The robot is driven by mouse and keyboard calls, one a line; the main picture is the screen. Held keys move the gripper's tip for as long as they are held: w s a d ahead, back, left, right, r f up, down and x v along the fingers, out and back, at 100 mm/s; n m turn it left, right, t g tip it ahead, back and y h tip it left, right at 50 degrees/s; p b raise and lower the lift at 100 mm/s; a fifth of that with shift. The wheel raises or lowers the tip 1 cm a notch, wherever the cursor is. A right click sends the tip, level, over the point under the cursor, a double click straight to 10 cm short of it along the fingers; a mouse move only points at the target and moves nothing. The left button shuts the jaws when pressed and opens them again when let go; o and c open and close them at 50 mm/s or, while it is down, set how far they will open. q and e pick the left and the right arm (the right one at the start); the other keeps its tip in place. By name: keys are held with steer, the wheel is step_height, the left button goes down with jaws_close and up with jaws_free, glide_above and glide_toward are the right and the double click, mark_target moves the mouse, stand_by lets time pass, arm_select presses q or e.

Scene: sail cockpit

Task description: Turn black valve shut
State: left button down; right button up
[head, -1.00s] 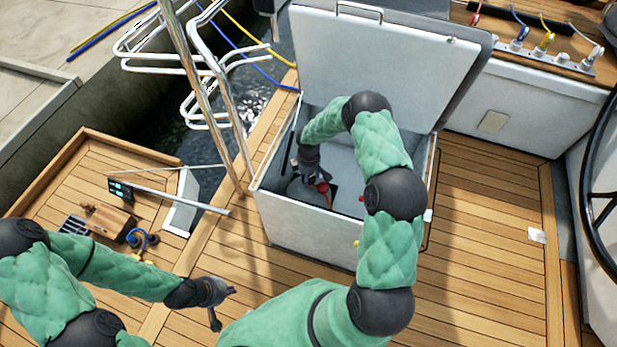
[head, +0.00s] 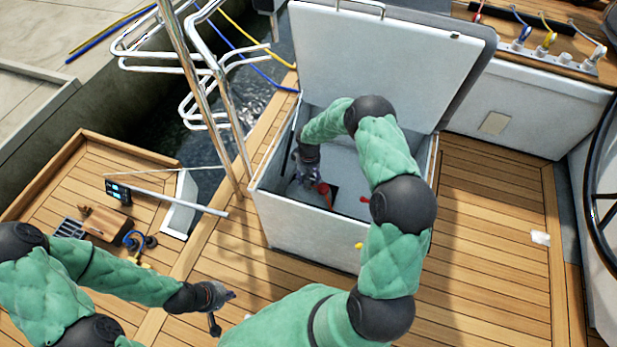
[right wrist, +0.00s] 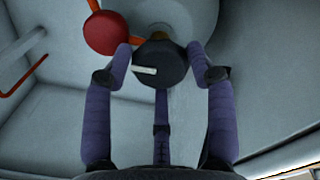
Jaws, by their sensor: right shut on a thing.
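The black valve (right wrist: 158,63) is a round dark knob with a white mark, seen in the right wrist view against the grey inner wall of the locker. My right gripper (right wrist: 161,72) has its fingers around the knob and is shut on it. In the head view the right gripper (head: 306,180) is down inside the open locker, and the black valve cannot be made out there. My left gripper (head: 222,304) is empty above the deck at the locker's lower left, its fingers spread apart.
A red valve (right wrist: 107,32) sits close beside the black one. The white locker (head: 305,236) has its lid (head: 385,60) raised behind my right arm. A thin bar with a small display (head: 118,192) lies at left.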

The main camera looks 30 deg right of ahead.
steer(key=shift+m, duration=0.6)
steer(key=o, duration=1.1)
steer(key=shift+o, duration=0.2)
step_height(320, 180, up, 12)
